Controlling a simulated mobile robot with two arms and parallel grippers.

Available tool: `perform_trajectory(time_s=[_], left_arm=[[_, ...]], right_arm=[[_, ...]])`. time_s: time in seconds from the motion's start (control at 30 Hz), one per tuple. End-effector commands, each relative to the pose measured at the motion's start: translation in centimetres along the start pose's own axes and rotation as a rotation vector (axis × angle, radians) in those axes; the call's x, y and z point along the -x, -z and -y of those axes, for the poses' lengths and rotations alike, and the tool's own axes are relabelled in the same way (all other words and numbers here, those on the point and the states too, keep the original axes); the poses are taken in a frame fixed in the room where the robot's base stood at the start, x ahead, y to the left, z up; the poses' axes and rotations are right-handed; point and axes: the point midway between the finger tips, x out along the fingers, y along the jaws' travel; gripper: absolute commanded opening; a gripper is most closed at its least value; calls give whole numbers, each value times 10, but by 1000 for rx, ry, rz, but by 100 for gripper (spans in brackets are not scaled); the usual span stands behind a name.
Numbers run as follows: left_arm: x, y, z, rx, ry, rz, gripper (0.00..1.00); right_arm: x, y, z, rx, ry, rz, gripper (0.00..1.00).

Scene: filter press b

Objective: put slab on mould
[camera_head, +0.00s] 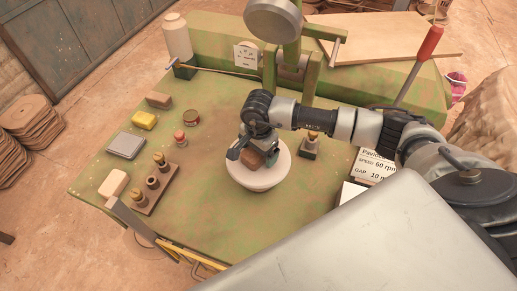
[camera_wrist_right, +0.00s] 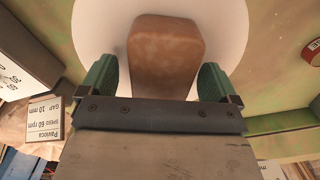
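The slab is a brown block with rounded edges (camera_head: 250,160); it also shows in the right wrist view (camera_wrist_right: 165,50). It lies over the white round mould (camera_head: 258,183), which fills the background behind it in the wrist view (camera_wrist_right: 92,25). My right gripper (camera_head: 256,152) is over the mould, with its green fingers (camera_wrist_right: 160,75) on either side of the slab. Narrow light gaps show between fingers and slab, so the gripper looks open around it. The slab seems to rest on the mould, its contact hidden. My left gripper is not in view.
A wooden block with pegs (camera_head: 152,185), a grey pad (camera_head: 126,145), a yellow sponge (camera_head: 144,120) and small jars stand left on the green table. The press with its red-handled lever (camera_head: 430,43) stands behind. A label card (camera_head: 372,167) is at right.

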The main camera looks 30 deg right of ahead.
Motion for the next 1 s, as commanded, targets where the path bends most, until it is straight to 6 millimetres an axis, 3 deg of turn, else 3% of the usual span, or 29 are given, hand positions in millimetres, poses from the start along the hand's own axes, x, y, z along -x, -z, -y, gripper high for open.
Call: perform_trajectory(time_s=[0.37, 0.8, 1.0], left_arm=[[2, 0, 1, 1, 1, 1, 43], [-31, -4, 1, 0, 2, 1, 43], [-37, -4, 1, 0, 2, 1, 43]], right_arm=[[6, 0, 0, 0, 2, 0, 91], [92, 0, 1, 1, 6, -2, 91], [117, 0, 0, 1, 3, -1, 91]])
